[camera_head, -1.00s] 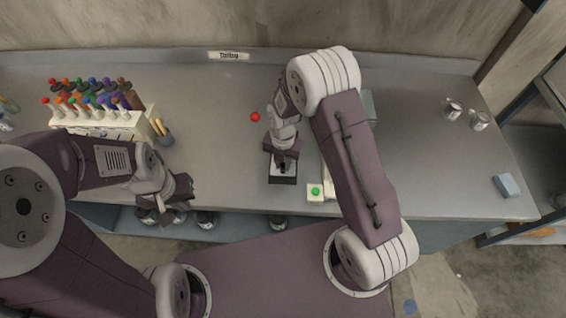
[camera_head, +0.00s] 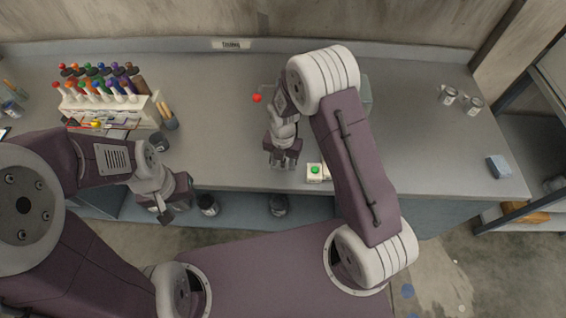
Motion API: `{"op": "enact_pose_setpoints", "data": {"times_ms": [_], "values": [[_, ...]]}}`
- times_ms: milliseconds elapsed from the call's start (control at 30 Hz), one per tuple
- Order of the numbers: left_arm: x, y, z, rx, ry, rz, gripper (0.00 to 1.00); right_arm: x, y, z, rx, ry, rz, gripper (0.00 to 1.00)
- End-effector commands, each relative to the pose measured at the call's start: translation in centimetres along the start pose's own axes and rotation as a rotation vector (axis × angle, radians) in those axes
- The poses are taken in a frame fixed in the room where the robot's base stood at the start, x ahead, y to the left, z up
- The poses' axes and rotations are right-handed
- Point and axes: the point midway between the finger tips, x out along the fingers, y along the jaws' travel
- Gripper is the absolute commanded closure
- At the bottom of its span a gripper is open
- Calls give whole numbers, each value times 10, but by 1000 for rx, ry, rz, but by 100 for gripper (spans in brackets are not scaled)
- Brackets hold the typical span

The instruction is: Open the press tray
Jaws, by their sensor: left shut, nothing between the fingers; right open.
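The press stands mostly hidden behind my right arm. A red ball knob (camera_head: 257,98) on a thin rod shows left of the arm, and a pale box with a green button (camera_head: 315,170) shows near the bench's front edge. I cannot make out the press tray; my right arm and gripper cover that area. My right gripper (camera_head: 284,161) points down at the bench's front edge, left of the green button, open with no object visible between its fingers. My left gripper (camera_head: 166,214) is shut and empty in front of the bench edge at the left.
A pale rack (camera_head: 110,115) of colored-capped bottles stands at the bench's left, with a brush pot (camera_head: 167,116) beside it. Two small metal cans (camera_head: 460,100) and a blue-grey block (camera_head: 498,167) are at the right. Dark cans stand on the lower shelf.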

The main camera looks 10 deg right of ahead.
Motion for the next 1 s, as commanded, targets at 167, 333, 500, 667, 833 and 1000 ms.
{"op": "enact_pose_setpoints", "data": {"times_ms": [167, 333, 500, 667, 833, 1000], "values": [[0, 0, 0, 0, -1, 0, 100, 0, 0, -1, 0, 1, -1, 59], [3, 0, 1, 0, -1, 0, 100, -16, 1, 0, 0, -3, 2, 59], [7, 0, 1, 0, -1, 0, 100, -55, 1, -1, 0, -6, 4, 59], [9, 0, 1, 0, 0, 0, 100, -82, 1, -2, 0, -5, 2, 59], [9, 0, 1, 0, 0, 0, 100, -92, 0, -4, 0, -3, -1, 59], [9, 0, 1, 0, 0, 0, 100, -92, 0, -4, -1, -3, -1, 59]]}}
